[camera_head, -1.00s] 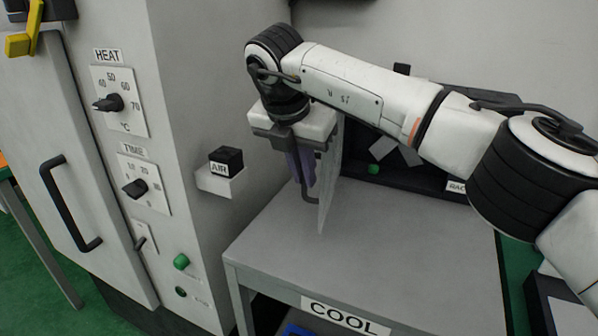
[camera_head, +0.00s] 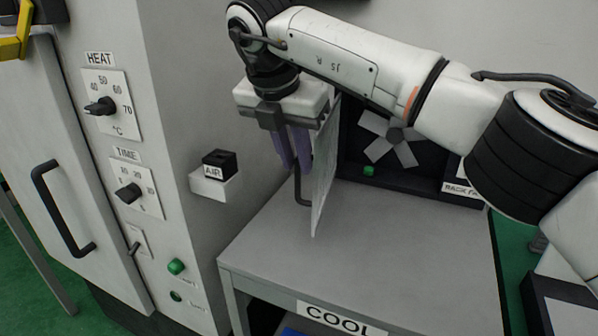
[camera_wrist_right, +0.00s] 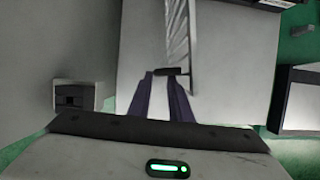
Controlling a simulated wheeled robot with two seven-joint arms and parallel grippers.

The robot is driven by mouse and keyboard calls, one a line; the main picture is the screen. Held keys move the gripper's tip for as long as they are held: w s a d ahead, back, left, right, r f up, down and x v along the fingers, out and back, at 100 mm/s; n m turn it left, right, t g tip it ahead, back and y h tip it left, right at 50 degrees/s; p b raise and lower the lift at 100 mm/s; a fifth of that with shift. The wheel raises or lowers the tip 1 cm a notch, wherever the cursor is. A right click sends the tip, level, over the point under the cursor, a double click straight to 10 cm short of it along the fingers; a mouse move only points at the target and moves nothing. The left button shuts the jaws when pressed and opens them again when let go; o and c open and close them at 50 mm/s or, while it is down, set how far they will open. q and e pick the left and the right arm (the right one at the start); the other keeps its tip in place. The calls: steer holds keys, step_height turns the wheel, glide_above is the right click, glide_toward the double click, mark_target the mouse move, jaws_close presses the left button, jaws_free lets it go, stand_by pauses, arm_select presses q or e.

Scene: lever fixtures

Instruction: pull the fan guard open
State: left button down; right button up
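The fan guard (camera_head: 323,180) is a thin pale panel standing out from the fan housing, seen nearly edge-on in the head view. It stands swung open, with the fan (camera_head: 388,138) uncovered to its right. A dark bar handle (camera_head: 299,190) is on the guard's left face. My right gripper (camera_head: 295,168) is above the handle with its purple fingers apart, tips near the handle's top. In the right wrist view the guard (camera_wrist_right: 180,35) runs away from the fingers, and the handle (camera_wrist_right: 172,71) shows at the fingertips.
The fan housing stands on a grey table (camera_head: 400,235) labelled COOL. A green button (camera_head: 369,171) is below the fan. At left, a cabinet has an AIR block (camera_head: 219,163), knobs and a door handle (camera_head: 62,210). The tabletop in front of the guard is clear.

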steer(key=v, duration=0.5)
steer(key=shift+s+r, duration=0.15)
steer(key=shift+r, duration=0.25)
